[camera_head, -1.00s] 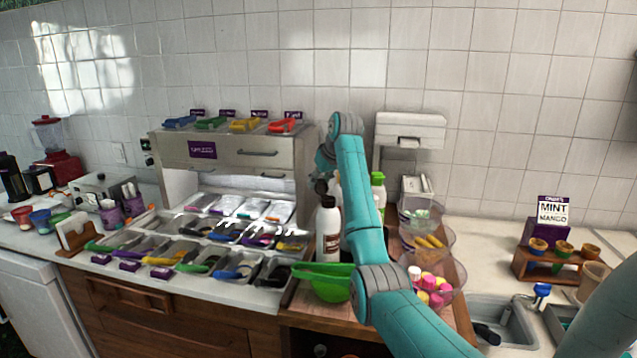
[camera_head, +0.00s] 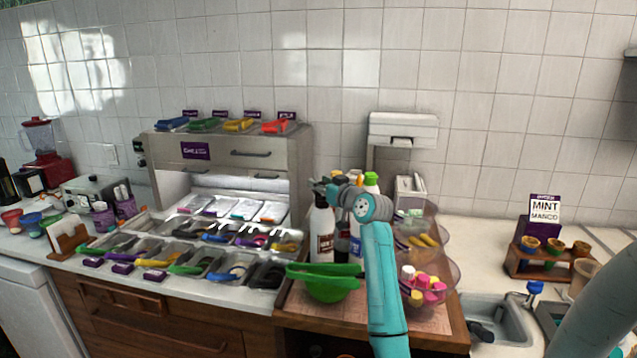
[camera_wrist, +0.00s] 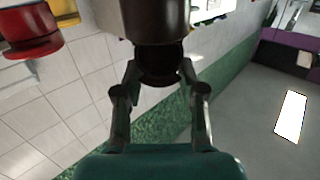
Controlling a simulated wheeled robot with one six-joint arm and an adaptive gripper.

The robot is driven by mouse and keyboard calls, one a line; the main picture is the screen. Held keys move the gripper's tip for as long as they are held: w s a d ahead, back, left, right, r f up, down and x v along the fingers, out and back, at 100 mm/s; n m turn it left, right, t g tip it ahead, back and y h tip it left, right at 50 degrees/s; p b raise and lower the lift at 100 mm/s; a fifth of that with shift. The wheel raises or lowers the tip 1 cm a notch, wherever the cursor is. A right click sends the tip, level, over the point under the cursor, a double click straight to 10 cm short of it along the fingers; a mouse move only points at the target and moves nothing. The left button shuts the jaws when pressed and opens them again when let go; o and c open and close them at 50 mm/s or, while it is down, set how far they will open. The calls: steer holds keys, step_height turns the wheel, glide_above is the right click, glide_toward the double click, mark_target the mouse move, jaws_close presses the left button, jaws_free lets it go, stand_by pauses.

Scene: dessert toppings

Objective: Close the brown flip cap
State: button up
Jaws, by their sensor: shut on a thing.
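A white bottle with a brown label (camera_head: 321,232) stands upright on the wooden board, left of my arm. My gripper (camera_head: 322,188) is at the top of this bottle and hides most of its brown cap. In the wrist view, the two fingers of my gripper (camera_wrist: 160,72) sit on either side of the dark round brown flip cap (camera_wrist: 160,62) and are shut on it. A dark brown and grey cylinder (camera_wrist: 155,18) lies beyond the cap at the top edge. I cannot tell whether the flip lid is up or down.
A bottle with a green cap (camera_head: 371,179) and other bottles stand close behind and right of my gripper. A green bowl (camera_head: 332,290) is in front. Clear bowls with pink and yellow pieces (camera_head: 428,285) are at the right. A steel topping station (camera_head: 230,165) stands left.

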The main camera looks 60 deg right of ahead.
steer(key=shift+s+a+f+t+h, duration=0.1)
steer(key=shift+s+f+t+h, duration=0.2)
steer(key=shift+t, duration=0.4)
steer(key=shift+s+a+f+t+h, duration=0.1)
steer(key=shift+s+f+t+h, duration=0.15)
steer(key=shift+t, duration=0.45)
steer(key=shift+s+a+f+t+h, duration=0.1)
steer(key=shift+s+f+t+h, duration=0.2)
steer(key=shift+t, duration=0.7)
steer(key=o, duration=1.1)
steer(key=shift+o, duration=0.2)
steer(key=shift+r, duration=0.15)
steer(key=shift+r, duration=0.1)
step_height(320, 180, up, 10)
